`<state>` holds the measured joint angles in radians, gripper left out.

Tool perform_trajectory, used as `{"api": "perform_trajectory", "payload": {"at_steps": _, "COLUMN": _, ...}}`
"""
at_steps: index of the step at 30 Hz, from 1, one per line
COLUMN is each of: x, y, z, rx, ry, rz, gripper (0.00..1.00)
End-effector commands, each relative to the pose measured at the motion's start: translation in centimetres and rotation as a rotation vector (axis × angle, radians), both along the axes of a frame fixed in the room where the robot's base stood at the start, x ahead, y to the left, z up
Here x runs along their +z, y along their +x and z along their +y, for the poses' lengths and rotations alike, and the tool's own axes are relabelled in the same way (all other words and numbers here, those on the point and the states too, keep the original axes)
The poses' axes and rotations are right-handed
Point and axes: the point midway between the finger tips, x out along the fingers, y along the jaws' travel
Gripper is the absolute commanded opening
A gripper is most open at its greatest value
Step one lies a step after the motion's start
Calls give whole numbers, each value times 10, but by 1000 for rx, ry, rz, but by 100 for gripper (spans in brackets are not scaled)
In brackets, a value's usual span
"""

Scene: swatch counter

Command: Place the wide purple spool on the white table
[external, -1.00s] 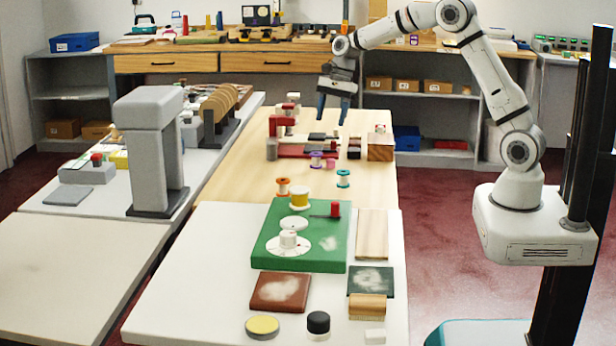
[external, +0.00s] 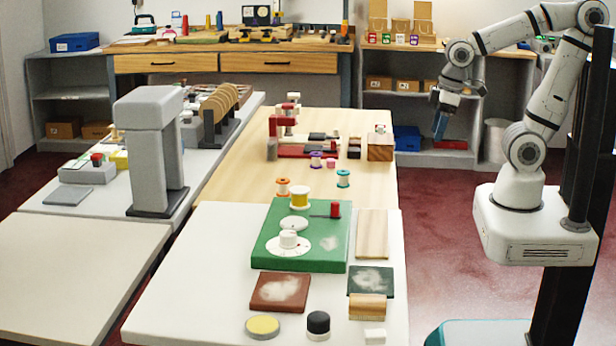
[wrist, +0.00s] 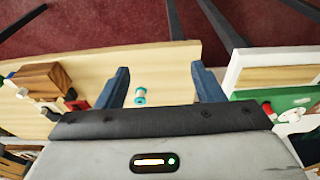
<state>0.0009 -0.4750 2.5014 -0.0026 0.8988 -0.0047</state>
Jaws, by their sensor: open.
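A purple spool (external: 316,159) with pale flanges stands upright on the wooden table, left of a small pink piece (external: 331,163). I cannot make it out in the wrist view. The white table (external: 190,300) is in the foreground, adjoining the near end of the wooden table. My gripper (external: 440,127) is open and empty, out past the right edge of the wooden table. In the wrist view my gripper (wrist: 158,72) shows both blue fingers spread, with a teal spool (wrist: 140,97) visible beyond them, apart from them.
The teal spool (external: 343,178) and an orange spool (external: 283,186) stand on the wooden table (external: 235,175). A wooden block (external: 380,146) sits at the right edge.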

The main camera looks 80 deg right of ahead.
Motion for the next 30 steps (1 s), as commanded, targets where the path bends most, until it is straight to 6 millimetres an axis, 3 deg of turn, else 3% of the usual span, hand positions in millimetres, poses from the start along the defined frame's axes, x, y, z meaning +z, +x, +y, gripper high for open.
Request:
{"api": "perform_trajectory", "payload": {"at_steps": 11, "x": 0, "y": 1, "z": 0, "rx": -1, "ry": 0, "rz": 0, "gripper": 61}}
{"api": "perform_trajectory", "payload": {"at_steps": 14, "x": 1, "y": 9, "z": -2, "rx": -9, "ry": 1, "rz": -3, "gripper": 61}}
{"api": "perform_trajectory", "payload": {"at_steps": 17, "x": 3, "y": 33, "z": -9, "rx": -30, "ry": 3, "rz": -12, "gripper": 61}}
{"api": "perform_trajectory", "payload": {"at_steps": 20, "x": 2, "y": 71, "z": -23, "rx": -67, "ry": 5, "rz": -27, "gripper": 61}}
{"api": "perform_trajectory", "payload": {"at_steps": 26, "x": -11, "y": 159, "z": -67, "rx": -143, "ry": 3, "rz": -71, "gripper": 61}}
{"api": "perform_trajectory", "payload": {"at_steps": 30, "x": -32, "y": 215, "z": -107, "rx": -199, "ry": -2, "rz": -103, "gripper": 61}}
